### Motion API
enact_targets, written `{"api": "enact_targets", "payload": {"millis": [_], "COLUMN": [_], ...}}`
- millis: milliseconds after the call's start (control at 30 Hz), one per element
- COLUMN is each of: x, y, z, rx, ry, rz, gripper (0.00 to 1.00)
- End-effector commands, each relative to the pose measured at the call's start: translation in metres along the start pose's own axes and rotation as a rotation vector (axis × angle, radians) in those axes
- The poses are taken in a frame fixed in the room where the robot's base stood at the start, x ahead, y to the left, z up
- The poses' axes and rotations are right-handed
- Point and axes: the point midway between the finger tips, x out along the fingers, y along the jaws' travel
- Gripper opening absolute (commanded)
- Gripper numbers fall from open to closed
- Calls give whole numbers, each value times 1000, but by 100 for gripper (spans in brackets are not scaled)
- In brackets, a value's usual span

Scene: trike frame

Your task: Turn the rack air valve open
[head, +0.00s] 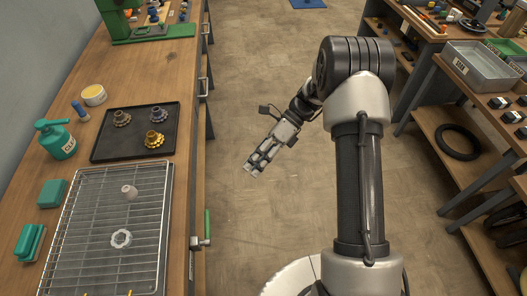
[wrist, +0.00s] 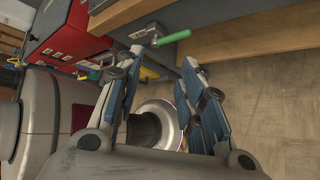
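The rack air valve has a green lever (head: 207,224) at the bench's right edge, beside the wire rack (head: 112,235). The lever lies along the bench edge, pointing away from a metal valve body (head: 199,243). In the wrist view the green lever (wrist: 174,37) shows at the top, beyond the fingertips. My gripper (head: 252,168) hangs over the aisle, right of and farther along than the lever, clear of it. In the wrist view my gripper (wrist: 164,60) has its fingers spread with nothing between them.
The wooden bench holds a black tray (head: 135,132) with gear parts, a green bottle (head: 56,139) and a green press (head: 145,25). Shelves (head: 470,130) stand at right. The floor between is open.

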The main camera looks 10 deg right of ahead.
Motion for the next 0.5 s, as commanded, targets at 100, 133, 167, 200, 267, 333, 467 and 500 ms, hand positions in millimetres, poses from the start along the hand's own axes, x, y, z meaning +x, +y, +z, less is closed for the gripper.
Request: {"api": "enact_targets", "payload": {"millis": [100, 133, 167, 200, 267, 333, 467, 500], "x": [-11, -14, -16, -20, -24, -29, -38, -40], "y": [18, 23, 27, 33, 42, 53, 72, 78], "z": [6, 8, 9, 10, 12, 14, 16, 16], "rx": [-108, -135, -162, -199, -253, -316, -432, -467], "ry": [47, 58, 71, 88, 113, 144, 202, 220], "rz": [-46, -57, -67, -82, -101, -124, -163, -174], "gripper": [36, 36, 36, 36, 36, 36, 36, 36]}}
